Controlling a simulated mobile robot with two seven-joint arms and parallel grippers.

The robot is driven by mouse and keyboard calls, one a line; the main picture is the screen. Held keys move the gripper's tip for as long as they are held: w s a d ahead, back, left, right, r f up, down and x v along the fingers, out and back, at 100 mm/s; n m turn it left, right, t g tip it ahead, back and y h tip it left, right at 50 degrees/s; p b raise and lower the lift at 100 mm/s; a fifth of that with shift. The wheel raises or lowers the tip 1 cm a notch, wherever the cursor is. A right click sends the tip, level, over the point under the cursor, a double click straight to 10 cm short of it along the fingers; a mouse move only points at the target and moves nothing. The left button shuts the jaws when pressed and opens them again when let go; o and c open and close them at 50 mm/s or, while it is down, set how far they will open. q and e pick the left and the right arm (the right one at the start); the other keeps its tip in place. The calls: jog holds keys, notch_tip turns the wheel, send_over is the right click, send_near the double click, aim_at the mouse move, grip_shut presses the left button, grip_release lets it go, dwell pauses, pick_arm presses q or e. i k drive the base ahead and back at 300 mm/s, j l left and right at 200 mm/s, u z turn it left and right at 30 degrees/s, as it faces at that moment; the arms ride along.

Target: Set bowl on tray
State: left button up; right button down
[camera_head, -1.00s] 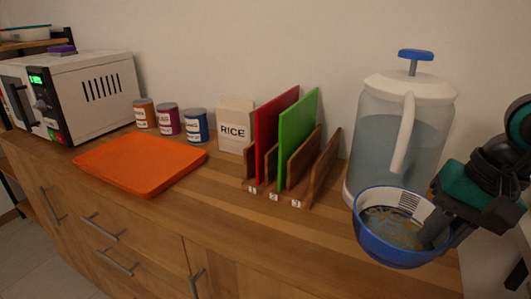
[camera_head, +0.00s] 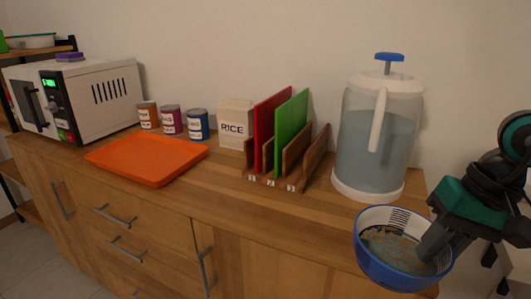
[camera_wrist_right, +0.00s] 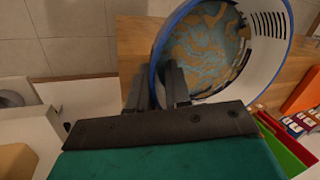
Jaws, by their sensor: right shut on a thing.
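The orange tray (camera_head: 150,158) lies flat and empty on the counter at the left, well apart from the bowl. My left gripper is not in view.
A water dispenser (camera_head: 375,140) stands behind the bowl. A wooden rack (camera_head: 280,180) with red (camera_head: 272,115) and green boards (camera_head: 292,125), a rice box (camera_head: 236,122) and several cans (camera_head: 171,121) line the wall. A microwave (camera_head: 95,95) is at the left. Counter between tray and rack front is clear.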

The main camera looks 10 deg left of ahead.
aim_at(167, 164)
jog(key=k+u, duration=0.35)
jog(key=u, duration=0.15)
jog(key=i+j+u, duration=0.15)
jog(key=u, duration=0.15)
jog(key=i+j+u, duration=0.15)
jog(key=u, duration=0.2)
jog(key=i+j, duration=0.45)
jog(key=i, duration=0.25)
